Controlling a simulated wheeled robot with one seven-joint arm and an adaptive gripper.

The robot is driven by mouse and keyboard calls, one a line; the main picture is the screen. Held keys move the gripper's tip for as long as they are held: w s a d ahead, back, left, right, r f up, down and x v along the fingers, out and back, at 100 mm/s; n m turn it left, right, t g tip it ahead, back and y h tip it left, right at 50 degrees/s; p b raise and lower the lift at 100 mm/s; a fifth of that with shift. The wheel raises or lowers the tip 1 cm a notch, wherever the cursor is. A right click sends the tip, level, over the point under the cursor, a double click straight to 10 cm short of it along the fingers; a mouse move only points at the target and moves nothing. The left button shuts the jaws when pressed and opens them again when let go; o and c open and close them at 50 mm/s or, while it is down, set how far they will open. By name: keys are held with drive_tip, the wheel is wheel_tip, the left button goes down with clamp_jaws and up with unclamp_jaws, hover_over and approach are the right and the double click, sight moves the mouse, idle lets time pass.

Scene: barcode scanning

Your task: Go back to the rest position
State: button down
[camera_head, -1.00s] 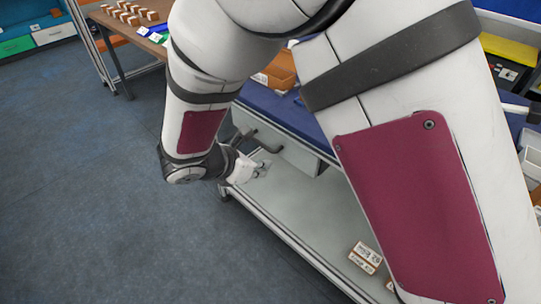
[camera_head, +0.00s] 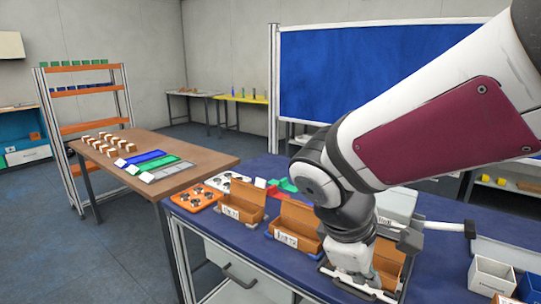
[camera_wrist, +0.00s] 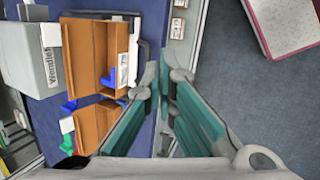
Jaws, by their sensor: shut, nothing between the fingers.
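My gripper (camera_wrist: 165,85) shows in the wrist view with its teal finger pads drawn together at the tips, shut and empty. It is over the front edge of the blue-topped table (camera_wrist: 62,148), beside two open brown boxes, one box (camera_wrist: 80,55) and another (camera_wrist: 92,122). In the head view my arm bends down over the front right part of the blue table (camera_head: 235,237). My fingertips are hidden there.
Brown boxes (camera_head: 297,222) line the blue table, with an orange tray (camera_head: 192,197) on its left. A wooden table (camera_head: 200,155) holds several small blocks and coloured strips. A grey box (camera_wrist: 30,55) stands beside the brown boxes. Floor (camera_head: 120,250) is clear at the left.

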drive_tip(key=s+d+r+m+y+p, duration=0.2)
drive_tip(key=s+r+m, duration=0.2)
drive_tip(key=s, duration=0.3)
drive_tip(key=s+d+r+m+t+y+p, duration=0.1)
drive_tip(key=s+d+r+m+y+p, duration=0.1)
drive_tip(key=s+r+m, duration=0.2)
drive_tip(key=s+m, duration=0.3)
drive_tip(key=s, duration=0.1)
drive_tip(key=shift+r+t+y, duration=0.3)
drive_tip(key=shift+r, duration=0.05)
